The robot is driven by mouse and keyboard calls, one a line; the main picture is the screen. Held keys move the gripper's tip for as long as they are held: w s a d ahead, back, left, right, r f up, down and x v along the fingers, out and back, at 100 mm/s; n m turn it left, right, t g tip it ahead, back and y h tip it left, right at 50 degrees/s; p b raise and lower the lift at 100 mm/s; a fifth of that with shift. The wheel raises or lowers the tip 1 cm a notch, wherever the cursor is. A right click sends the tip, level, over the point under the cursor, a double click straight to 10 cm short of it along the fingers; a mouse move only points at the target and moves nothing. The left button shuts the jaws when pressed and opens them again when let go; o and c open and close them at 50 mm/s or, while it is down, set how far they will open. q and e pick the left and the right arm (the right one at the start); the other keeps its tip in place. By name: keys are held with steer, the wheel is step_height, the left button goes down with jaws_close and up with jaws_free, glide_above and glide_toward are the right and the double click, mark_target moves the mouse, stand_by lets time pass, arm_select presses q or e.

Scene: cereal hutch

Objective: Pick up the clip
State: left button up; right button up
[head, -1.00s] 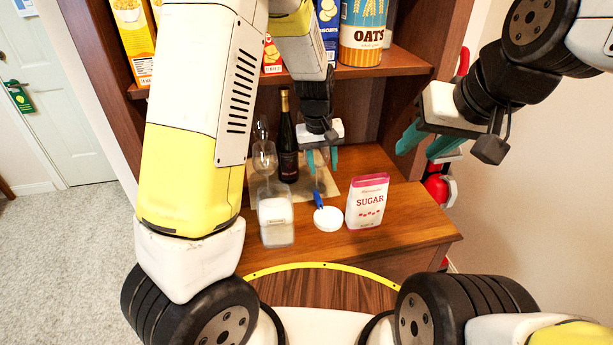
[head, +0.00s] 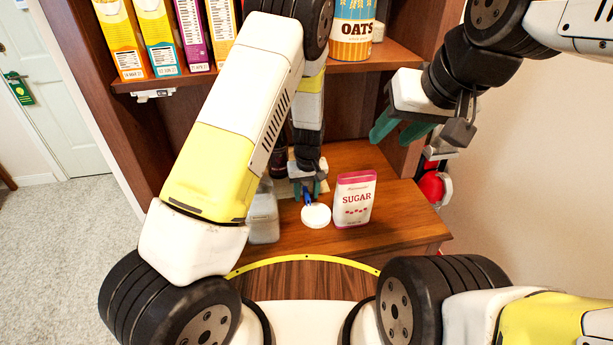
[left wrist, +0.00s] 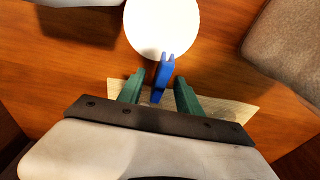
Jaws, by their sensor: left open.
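My left gripper (head: 308,190) is open and low over the counter, with a finger on either side of the clip. I cannot tell whether the fingers touch it. My right gripper (head: 400,128) is raised at the right, open and empty, away from the counter.
A sugar packet (head: 355,199) stands just right of the lid. A clear container (head: 264,214) stands at the left, partly behind my left arm. A dark bottle (head: 278,158) is behind my left gripper. The shelf above holds cereal boxes and an oats canister (head: 352,30).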

arm_select(q)
steer(key=shift+f, duration=0.15)
jaws_close()
stand_by(0.4)
